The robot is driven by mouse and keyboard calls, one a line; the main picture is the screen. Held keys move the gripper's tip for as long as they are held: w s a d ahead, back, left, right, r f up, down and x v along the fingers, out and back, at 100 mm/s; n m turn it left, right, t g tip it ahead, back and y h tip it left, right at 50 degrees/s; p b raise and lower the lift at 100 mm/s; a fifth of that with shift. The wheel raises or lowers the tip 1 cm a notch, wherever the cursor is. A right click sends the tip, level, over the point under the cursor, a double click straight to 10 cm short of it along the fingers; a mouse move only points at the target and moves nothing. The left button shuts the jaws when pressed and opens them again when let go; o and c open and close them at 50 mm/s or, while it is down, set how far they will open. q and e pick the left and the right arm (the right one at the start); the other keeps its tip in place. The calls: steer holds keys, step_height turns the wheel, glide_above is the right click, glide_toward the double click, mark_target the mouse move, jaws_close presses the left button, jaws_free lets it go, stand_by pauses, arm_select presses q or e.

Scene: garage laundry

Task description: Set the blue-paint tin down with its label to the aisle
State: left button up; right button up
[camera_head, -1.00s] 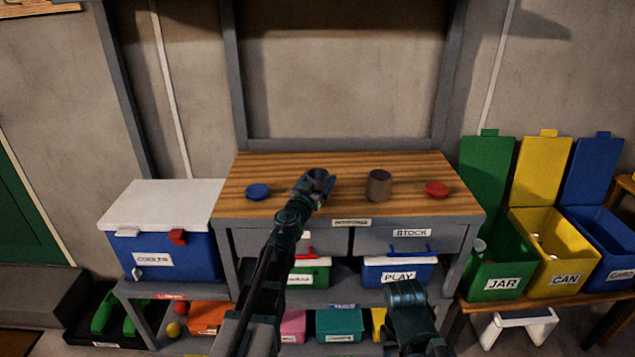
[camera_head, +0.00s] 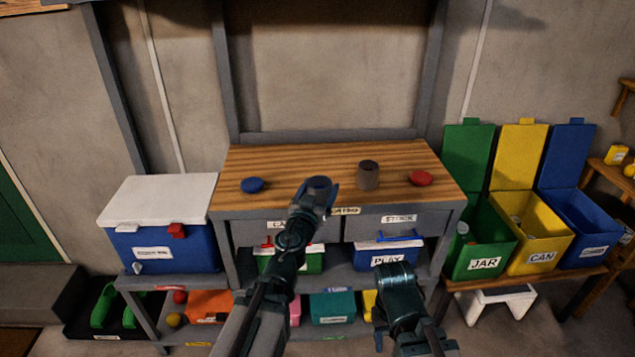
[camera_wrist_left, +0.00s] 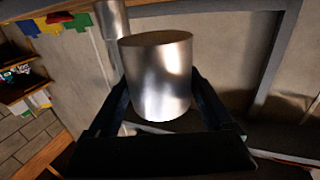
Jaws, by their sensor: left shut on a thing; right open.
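My left gripper (camera_head: 318,194) is shut on a tin (camera_head: 318,182), held over the front part of the wooden bench top (camera_head: 300,158). In the left wrist view the tin (camera_wrist_left: 158,78) is a plain silver cylinder between the fingers; no label shows on that side. Whether its base touches the bench is hidden. A second, brownish-grey tin (camera_head: 368,176) stands to its right. A blue lid-like disc (camera_head: 252,185) lies to the left and a red one (camera_head: 420,179) to the far right. My right gripper (camera_head: 384,328) is low in front of the shelves, open, its fingers hard to make out.
Drawers (camera_head: 397,229) sit under the bench top, with boxes and bins on shelves below. A blue cooler with a white lid (camera_head: 160,200) stands left. Open green, yellow and blue bins (camera_head: 484,240) stand right. The back of the bench top is clear.

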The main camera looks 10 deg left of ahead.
arm_select(q)
steer(key=shift+s+d, duration=0.2)
steer(key=shift+s, duration=0.2)
steer(key=shift+r, duration=0.2)
